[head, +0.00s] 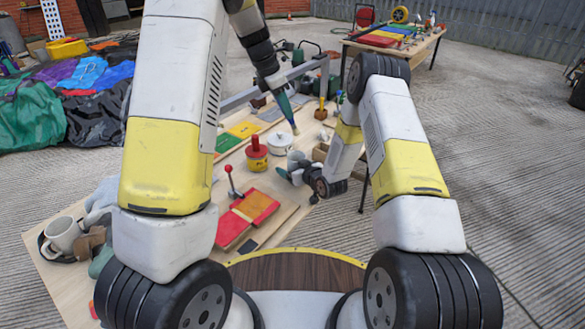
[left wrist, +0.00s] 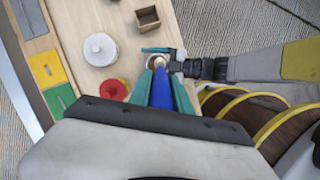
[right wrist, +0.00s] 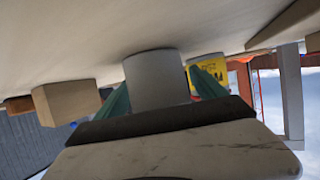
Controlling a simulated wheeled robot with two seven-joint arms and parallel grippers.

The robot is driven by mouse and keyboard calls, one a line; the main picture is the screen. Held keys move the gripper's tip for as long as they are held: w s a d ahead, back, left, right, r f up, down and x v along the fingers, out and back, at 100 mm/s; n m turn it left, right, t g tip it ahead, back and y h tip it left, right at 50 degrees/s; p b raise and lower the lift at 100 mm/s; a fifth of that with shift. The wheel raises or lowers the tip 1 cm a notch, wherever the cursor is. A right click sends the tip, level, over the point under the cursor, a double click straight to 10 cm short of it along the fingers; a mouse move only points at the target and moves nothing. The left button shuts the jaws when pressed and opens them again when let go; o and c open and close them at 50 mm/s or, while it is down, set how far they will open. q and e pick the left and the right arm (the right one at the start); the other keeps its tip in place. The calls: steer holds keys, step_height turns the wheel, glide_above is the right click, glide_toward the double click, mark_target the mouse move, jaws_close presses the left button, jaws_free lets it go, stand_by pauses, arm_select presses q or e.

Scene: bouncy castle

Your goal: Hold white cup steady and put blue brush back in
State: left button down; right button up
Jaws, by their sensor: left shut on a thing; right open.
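The blue brush (left wrist: 163,92) is held between the teal fingers of my left gripper (head: 286,106), tip down above the table. In the left wrist view its pale end lies in line with the white cup (head: 295,159); I cannot tell whether it is inside the rim. The cup stands upright on the table. In the right wrist view the cup (right wrist: 155,80) sits between the spread fingers of my right gripper (right wrist: 158,100), which is low beside it. My right gripper is open; whether a finger touches the cup is not clear.
A red-topped yellow can (head: 257,160) and a round white lidded tin (head: 279,142) stand near the cup. A small wooden box (left wrist: 148,17) is close by. A red-and-orange box (head: 255,206) and beige mug (head: 62,235) lie nearer me. Fabric heaps (head: 85,90) lie left.

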mark_target(296, 134)
steer(key=c, duration=1.6)
arm_select(q)
steer(key=d+f+y, duration=0.1)
steer(key=w+d+f+m+g+y, duration=0.1)
steer(key=shift+d+f, duration=0.35)
steer(key=shift+d, duration=0.05)
steer(key=shift+w+d+f+m+g+y, duration=0.3)
steer(key=shift+d+f+m+y, duration=0.1)
steer(key=shift+y, duration=0.4)
steer(key=shift+f, duration=1.9)
steer(key=shift+f, duration=0.2)
steer(key=shift+f, duration=0.35)
steer(key=shift+f, duration=0.25)
steer(key=shift+f, duration=0.4)
